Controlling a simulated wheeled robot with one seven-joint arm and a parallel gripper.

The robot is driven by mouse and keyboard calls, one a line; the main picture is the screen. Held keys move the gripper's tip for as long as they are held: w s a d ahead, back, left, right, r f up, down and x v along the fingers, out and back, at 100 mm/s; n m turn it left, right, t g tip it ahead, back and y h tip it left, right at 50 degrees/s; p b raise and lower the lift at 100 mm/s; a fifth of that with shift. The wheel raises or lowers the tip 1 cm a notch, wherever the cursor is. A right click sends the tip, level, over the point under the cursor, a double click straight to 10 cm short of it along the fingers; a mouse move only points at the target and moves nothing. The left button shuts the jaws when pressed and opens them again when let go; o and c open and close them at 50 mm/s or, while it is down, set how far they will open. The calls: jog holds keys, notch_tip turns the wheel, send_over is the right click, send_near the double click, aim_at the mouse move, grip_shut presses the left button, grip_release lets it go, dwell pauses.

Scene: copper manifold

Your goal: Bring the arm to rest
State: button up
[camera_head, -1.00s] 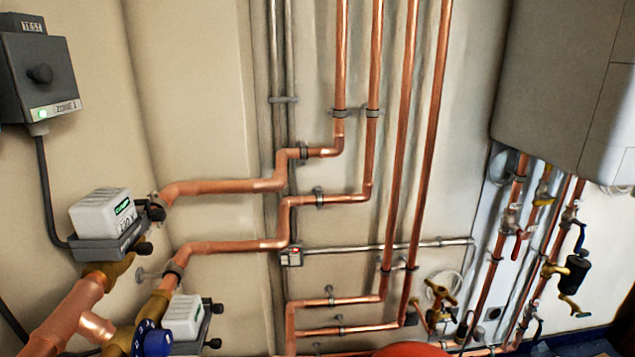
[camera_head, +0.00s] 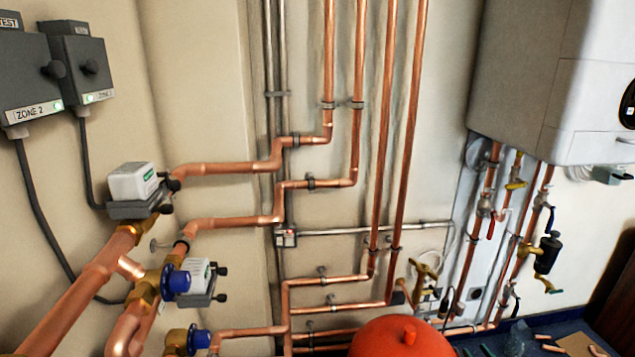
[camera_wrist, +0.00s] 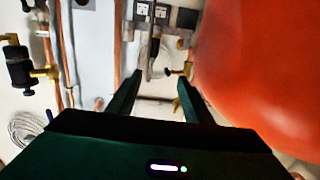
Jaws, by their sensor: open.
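My gripper (camera_wrist: 157,95) shows in the wrist view as two dark fingers standing apart, with nothing between them. Beyond the fingers are a pale wall, wall sockets and small pipework. A large red rounded vessel (camera_wrist: 262,60) fills the right of the wrist view, close beside the right finger; I cannot tell the exact gap. The same red vessel (camera_head: 400,338) shows at the bottom of the head view. My arm and gripper do not show in the head view.
Copper pipes (camera_head: 383,150) run up the wall. Grey zone boxes (camera_head: 85,68) and valves with blue knobs (camera_head: 178,281) are at left. A white boiler (camera_head: 560,80) hangs at right above valves. A black fitting (camera_wrist: 20,70) is left in the wrist view. Items lie on the blue floor (camera_head: 545,330).

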jog(key=w+a+r+n+g+y, duration=0.3)
jog(key=a+r+n+g+y, duration=0.3)
jog(key=r, duration=0.5)
jog(key=s+a+r+m+g+h, duration=0.1)
jog(key=s+a+r+g, duration=0.2)
jog(key=r, duration=0.4)
jog(key=s+a+r+m+g+h, duration=0.1)
jog(key=s+r+g, duration=0.2)
jog(key=r+g, duration=0.25)
jog(key=s+a+r+m+g+h, duration=0.1)
jog(key=s+a+r+m+h, duration=0.15)
jog(key=s+r, duration=0.55)
jog(key=s+a+r+m+g+h, duration=0.1)
jog(key=s+r+m+h, duration=0.15)
jog(key=s+r, duration=0.6)
jog(key=s+a+r+m, duration=0.2)
jog(key=s+r+m, duration=0.1)
jog(key=s, duration=0.4)
jog(key=s+a+r+m+g, duration=0.1)
jog(key=s+a+r+m, duration=0.1)
jog(key=s+r, duration=0.3)
jog(key=shift+s+a+m+h, duration=0.15)
jog(key=shift+s+m+h, duration=0.15)
jog(key=shift+s+m, duration=0.85)
jog(key=shift+s+r+n, duration=0.1)
jog(key=shift+s+n, duration=0.2)
jog(key=shift+n, duration=0.15)
